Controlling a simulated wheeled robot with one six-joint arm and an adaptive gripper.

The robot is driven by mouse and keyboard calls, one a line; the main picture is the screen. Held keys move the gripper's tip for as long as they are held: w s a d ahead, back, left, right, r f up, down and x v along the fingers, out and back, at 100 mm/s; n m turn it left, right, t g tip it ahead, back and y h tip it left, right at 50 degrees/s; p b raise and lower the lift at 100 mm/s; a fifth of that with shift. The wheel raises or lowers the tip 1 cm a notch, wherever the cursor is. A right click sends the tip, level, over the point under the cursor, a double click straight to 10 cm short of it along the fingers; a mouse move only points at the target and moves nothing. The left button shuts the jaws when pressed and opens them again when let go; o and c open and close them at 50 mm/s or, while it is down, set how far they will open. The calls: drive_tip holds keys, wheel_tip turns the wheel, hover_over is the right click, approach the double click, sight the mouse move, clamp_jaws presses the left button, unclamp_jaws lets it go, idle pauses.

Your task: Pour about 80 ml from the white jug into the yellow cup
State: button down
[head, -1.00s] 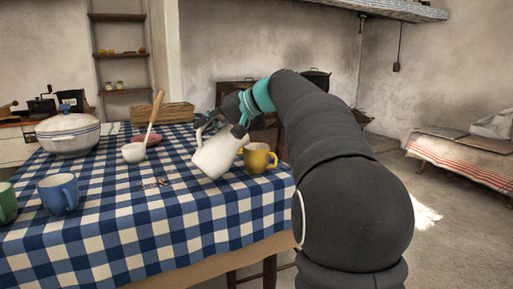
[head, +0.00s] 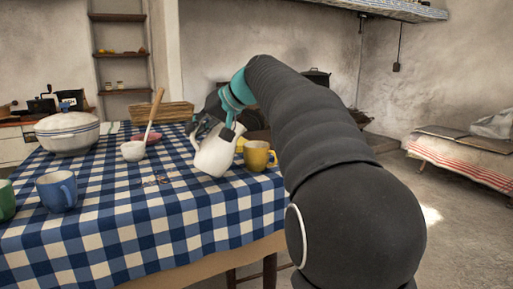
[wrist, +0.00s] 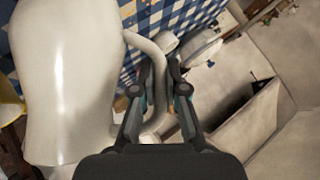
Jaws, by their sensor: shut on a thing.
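The white jug (head: 212,157) is tilted and held at the right part of the table, left of the yellow cup (head: 258,156). My gripper (head: 228,127) is shut on the jug's handle; in the wrist view the handle (wrist: 152,45) runs to the fingers (wrist: 160,75) and the jug's body (wrist: 70,80) fills the left side. The yellow cup stands upright near the table's right edge, with its handle towards the jug. A sliver of yellow shows at the left edge of the wrist view (wrist: 9,108). The insides of jug and cup are hidden, and no stream is visible.
A blue mug (head: 56,191) and a green mug (head: 6,200) stand at the left front on the checked cloth (head: 150,225). A white dipper (head: 133,151) with a wooden handle, a lidded tureen (head: 67,135) and a basket (head: 162,114) stand farther back.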

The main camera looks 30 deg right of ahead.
drive_tip(key=shift+s+a+f+n+h+b, duration=0.15)
drive_tip(key=shift+a+f+h, duration=0.1)
drive_tip(key=shift+a, duration=0.2)
drive_tip(key=shift+s+a+f+n+h+b, duration=0.15)
drive_tip(key=shift+a+h, duration=0.1)
drive_tip(key=shift+a, duration=0.2)
drive_tip(key=a+f+h+b, duration=0.1)
drive_tip(key=a+f+n+h+b, duration=0.1)
drive_tip(key=f, duration=0.1)
drive_tip(key=a+f+n+h+b, duration=0.1)
drive_tip(key=h, duration=0.1)
drive_tip(key=shift+s+f+t, duration=0.2)
drive_tip(key=shift+t, duration=0.1)
drive_tip(key=shift+s, duration=0.1)
